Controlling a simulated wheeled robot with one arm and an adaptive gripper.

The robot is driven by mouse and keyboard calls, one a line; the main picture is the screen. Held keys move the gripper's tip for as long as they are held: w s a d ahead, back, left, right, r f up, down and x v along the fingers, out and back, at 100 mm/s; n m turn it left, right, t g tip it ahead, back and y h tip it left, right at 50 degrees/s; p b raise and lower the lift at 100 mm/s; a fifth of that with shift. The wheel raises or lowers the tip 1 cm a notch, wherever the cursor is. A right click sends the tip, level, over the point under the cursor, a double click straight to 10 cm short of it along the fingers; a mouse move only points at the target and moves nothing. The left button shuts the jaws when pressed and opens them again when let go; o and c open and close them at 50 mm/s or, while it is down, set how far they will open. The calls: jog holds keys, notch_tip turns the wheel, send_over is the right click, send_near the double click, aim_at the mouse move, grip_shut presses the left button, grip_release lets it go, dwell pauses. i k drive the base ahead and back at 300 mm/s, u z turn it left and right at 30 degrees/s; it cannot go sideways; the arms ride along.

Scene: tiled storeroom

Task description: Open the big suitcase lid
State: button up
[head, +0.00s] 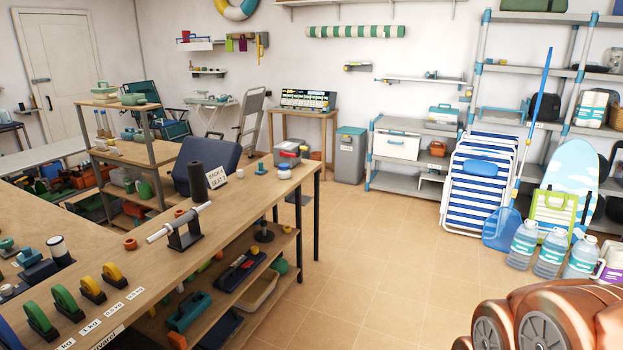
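I see no big suitcase that I can clearly identify in the head view. A dark blue, boxy padded thing (207,160) stands tilted behind the long wooden bench, partly hidden by a black roll. A sign beside it seems to read "BACK SEAT", so I cannot tell that it is a suitcase. My gripper is not in view.
The long wooden bench (222,222) with tools runs along the left. Striped folded loungers (478,185), a blue net (502,229) and water bottles (551,252) stand right. A grey bin (349,156) stands at the back. The tiled floor (385,245) between is clear.

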aim_at(214, 154)
jog(key=z, duration=0.4)
jog(key=i, duration=3.45)
jog(key=u, duration=1.4)
jog(key=i, duration=1)
jog(key=u, duration=0.65)
jog(key=k, duration=1)
jog(key=z, duration=1.3)
jog(key=i, duration=3.35)
